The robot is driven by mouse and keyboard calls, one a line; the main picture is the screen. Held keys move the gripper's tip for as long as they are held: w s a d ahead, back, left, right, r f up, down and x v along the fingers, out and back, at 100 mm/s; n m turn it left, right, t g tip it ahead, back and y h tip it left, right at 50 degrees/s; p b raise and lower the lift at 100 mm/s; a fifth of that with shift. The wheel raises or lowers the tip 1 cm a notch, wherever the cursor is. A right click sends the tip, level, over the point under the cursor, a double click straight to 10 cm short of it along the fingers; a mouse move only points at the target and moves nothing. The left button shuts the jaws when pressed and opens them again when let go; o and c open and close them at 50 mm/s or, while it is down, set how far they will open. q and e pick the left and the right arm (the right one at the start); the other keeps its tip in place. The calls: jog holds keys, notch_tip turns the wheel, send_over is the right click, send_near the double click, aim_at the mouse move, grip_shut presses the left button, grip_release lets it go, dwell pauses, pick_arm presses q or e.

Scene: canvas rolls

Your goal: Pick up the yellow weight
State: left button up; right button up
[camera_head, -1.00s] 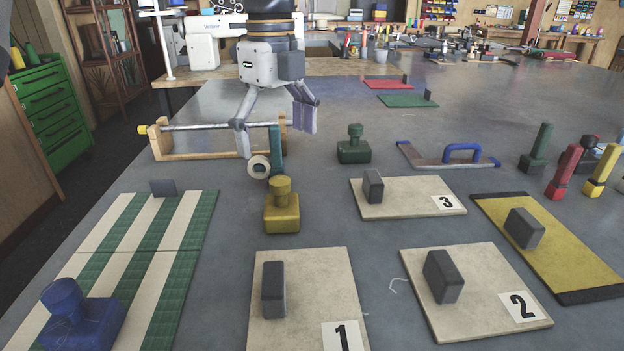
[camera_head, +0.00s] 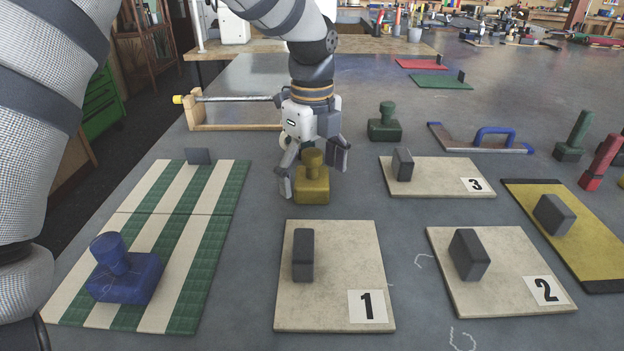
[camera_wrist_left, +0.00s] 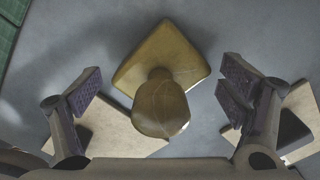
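The yellow weight (camera_head: 312,188) stands upright on the grey table, a square block with a rounded knob on top. My left gripper (camera_head: 316,172) is open above and around it, pointing down, with one finger at each side of the knob. In the left wrist view the weight (camera_wrist_left: 162,100) sits between the two spread fingers (camera_wrist_left: 165,100), and gaps show on both sides, so the fingers do not touch it. My right gripper is in neither view.
A blue weight (camera_head: 124,276) stands on a green-and-white striped mat (camera_head: 190,315) at left. Boards numbered 1 (camera_head: 335,265), 2 (camera_head: 500,275) and 3 (camera_head: 440,175) each carry a grey block. A green weight (camera_head: 384,124) stands behind right, and a blue-handled tool (camera_head: 480,140) lies farther right.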

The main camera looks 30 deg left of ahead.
pick_arm(q)
jog(key=c, duration=0.7)
jog(key=shift+o, duration=0.2)
jog(key=shift+r, duration=0.15)
